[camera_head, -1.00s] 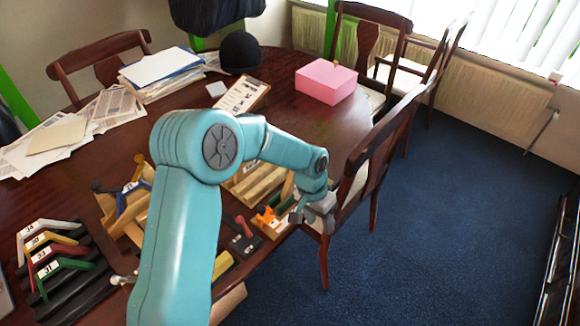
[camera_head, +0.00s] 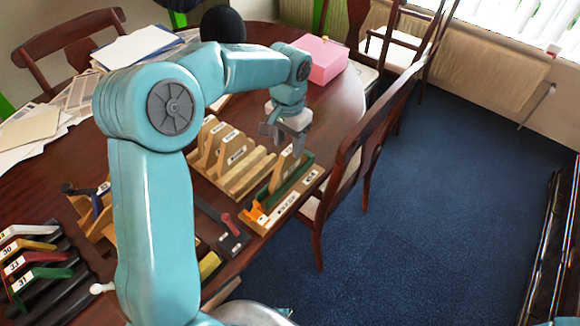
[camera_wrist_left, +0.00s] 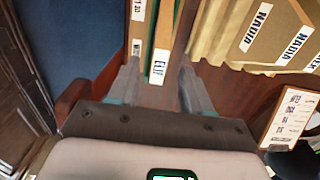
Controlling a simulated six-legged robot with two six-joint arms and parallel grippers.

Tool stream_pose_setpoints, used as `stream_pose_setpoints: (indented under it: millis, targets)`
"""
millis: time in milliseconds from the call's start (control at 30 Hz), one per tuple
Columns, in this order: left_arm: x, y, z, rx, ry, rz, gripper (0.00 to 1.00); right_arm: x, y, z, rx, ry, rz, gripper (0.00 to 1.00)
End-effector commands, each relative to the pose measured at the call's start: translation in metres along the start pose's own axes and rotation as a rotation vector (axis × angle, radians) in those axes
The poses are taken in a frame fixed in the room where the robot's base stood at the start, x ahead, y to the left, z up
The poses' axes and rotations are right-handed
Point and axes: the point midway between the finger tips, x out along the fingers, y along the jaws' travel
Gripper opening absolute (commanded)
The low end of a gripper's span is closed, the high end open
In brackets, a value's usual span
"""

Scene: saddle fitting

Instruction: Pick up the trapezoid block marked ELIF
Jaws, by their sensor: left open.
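The trapezoid block marked ELIF (camera_wrist_left: 157,68) shows its white label in the left wrist view, between the two fingers of my left gripper (camera_wrist_left: 160,84). In the head view, my left gripper (camera_head: 284,146) points down over the upright wooden block (camera_head: 282,167) in the rack with the green strip (camera_head: 295,186). The gripper is open, with one finger on each side of the block. I cannot tell whether either finger touches it. My right gripper is not in view.
A rack of wooden blocks, some marked NADIA (camera_wrist_left: 291,48), stands close beside the gripper. A chair (camera_head: 350,150) is near the table edge on the right. A pink box (camera_head: 322,60) sits behind. Coloured angled pieces (camera_head: 40,258) lie at the front left.

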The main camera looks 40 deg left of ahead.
Motion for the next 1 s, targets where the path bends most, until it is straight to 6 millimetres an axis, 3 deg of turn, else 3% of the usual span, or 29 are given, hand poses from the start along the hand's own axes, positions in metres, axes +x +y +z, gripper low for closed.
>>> stream_pose_setpoints:
  millis: [167,500,767,900,1000]
  targets:
    - [0.014,-0.001,-0.001,0.0,0.0,0.0,0.49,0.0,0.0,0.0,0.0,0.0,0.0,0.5]
    - [0.06,0.001,-0.004,0.0,0.0,0.001,0.49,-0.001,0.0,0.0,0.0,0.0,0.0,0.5]
    - [0.063,0.001,-0.005,0.0,0.001,0.0,0.49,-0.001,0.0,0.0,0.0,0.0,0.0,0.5]
    - [0.063,0.001,-0.005,0.0,0.001,0.0,0.03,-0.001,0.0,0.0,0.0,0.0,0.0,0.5]
    - [0.062,0.001,-0.005,0.0,0.002,0.0,0.0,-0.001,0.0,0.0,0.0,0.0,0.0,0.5]
